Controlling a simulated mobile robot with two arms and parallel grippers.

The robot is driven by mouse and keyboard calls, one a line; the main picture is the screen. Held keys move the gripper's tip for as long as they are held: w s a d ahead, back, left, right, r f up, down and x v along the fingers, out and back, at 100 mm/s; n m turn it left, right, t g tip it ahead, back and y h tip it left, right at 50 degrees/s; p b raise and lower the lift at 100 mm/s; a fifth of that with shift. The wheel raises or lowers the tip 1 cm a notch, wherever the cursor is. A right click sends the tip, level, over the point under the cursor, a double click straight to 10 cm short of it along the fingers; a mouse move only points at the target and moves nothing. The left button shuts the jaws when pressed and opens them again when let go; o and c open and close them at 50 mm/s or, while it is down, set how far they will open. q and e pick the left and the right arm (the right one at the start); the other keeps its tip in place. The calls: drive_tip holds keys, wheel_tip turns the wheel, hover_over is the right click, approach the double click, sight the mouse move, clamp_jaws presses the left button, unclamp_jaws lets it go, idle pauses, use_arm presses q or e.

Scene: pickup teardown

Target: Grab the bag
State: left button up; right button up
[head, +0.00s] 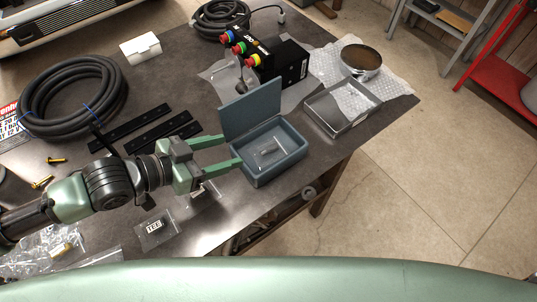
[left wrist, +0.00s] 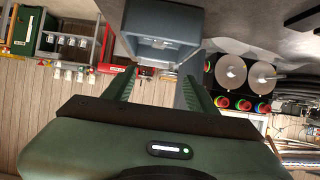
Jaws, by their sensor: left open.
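A small clear bag (head: 268,152) appears to lie inside the open blue-grey box (head: 283,168), whose lid stands up at the back left. Another clear bag labelled "TEE" (head: 155,228) lies flat near the table's front edge. A larger crumpled clear bag (head: 62,248) with a brass part lies at the lower left. My left gripper (head: 232,151) is open at the left side of the box, its two green fingers pointing at it. In the left wrist view the open fingers (left wrist: 160,76) face the box (left wrist: 164,28); no bag shows clearly between them. My right gripper is not in view.
A metal tray (head: 342,106) stands right of the box, with a round tin (head: 361,60) on bubble wrap behind it. A black button box (head: 286,64) stands behind. A coiled hose (head: 73,95) and black strips (head: 145,130) lie left. The table's right edge is close.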

sight(265, 149)
use_arm(q)
wheel_tip(265, 149, down, 3)
drive_tip(key=shift+r+b, duration=0.1)
drive_tip(key=shift+b, duration=0.85)
drive_tip(key=shift+d, duration=0.2)
drive_tip(key=p+x, duration=0.2)
drive_tip(key=x, duration=0.4)
drive_tip(key=shift+w+d+f, duration=0.2)
drive_tip(key=shift+w+d, duration=0.1)
drive_tip(key=shift+d, duration=0.15)
drive_tip(key=p+x, duration=0.2)
drive_tip(key=x, duration=0.1)
drive_tip(key=shift+d+f, duration=0.25)
drive_tip(key=shift+w+d+f, duration=0.3)
drive_tip(key=shift+d, duration=0.05)
drive_tip(key=c, duration=1)
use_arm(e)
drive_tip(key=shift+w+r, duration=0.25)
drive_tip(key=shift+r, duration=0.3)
